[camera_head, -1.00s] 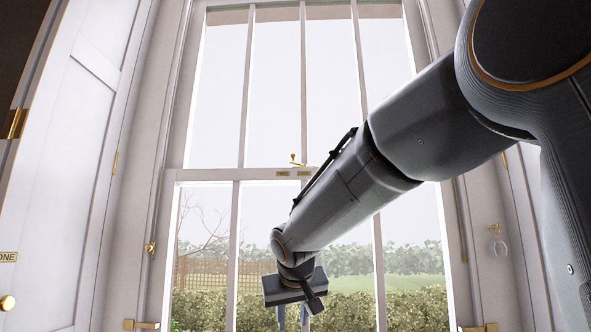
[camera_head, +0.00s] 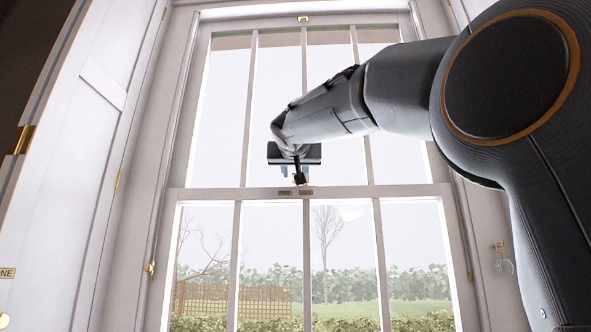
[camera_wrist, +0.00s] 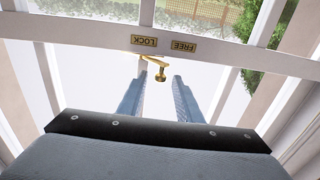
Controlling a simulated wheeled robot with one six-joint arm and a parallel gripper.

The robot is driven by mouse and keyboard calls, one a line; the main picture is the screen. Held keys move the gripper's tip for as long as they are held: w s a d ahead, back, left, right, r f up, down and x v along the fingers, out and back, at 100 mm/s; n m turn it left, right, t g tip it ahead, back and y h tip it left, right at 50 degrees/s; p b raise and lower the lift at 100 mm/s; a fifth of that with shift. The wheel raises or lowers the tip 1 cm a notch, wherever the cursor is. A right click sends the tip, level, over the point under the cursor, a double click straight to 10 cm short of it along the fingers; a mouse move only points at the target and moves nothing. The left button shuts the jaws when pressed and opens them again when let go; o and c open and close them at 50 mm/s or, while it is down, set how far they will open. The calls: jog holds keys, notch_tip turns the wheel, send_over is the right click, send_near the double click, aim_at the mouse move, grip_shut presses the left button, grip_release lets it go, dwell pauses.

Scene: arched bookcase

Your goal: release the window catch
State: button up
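The brass window catch (camera_wrist: 153,62) sits on the sash meeting rail (camera_wrist: 95,41), with its small round knob standing towards me in the wrist view. Brass plates marked LOCK (camera_wrist: 144,41) and FREE (camera_wrist: 184,46) are beside it on the rail. My gripper (camera_wrist: 156,82) is open. Its two blue-grey fingers point at the rail, one on each side of the knob in the picture. I cannot tell how far their tips are from it. In the head view my gripper (camera_head: 296,174) hangs just above the rail and mostly hides the catch.
The tall sash window has thin white glazing bars (camera_head: 237,255) above and below the rail. A white panelled shutter (camera_head: 75,150) stands at the left. A brass hook with a ring (camera_head: 503,258) is on the right frame. The space before the lower panes is clear.

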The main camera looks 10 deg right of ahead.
jog(key=shift+p+x, duration=0.3)
jog(key=shift+x, duration=0.8)
grip_shut()
jog(key=shift+f, duration=0.1)
jog(key=shift+w+f+m+h+b, duration=0.15)
jog(key=shift+m+h+b, duration=0.2)
jog(key=shift+b, duration=0.25)
jog(key=m+g+h, duration=0.1)
jog(key=m+h, duration=0.1)
jog(key=w+m+g+h, duration=0.1)
jog(key=m+g+h, duration=0.1)
jog(key=h, duration=0.1)
jog(key=w+m+g+h, duration=0.1)
jog(key=m+g+h, duration=0.1)
jog(key=h, duration=0.1)
jog(key=shift+w+a+r+p, duration=0.2)
jog(key=shift+a+r+p, duration=0.05)
jog(key=shift+a+p, duration=0.1)
jog(key=shift+g+h, duration=0.25)
jog(key=shift+g, duration=0.05)
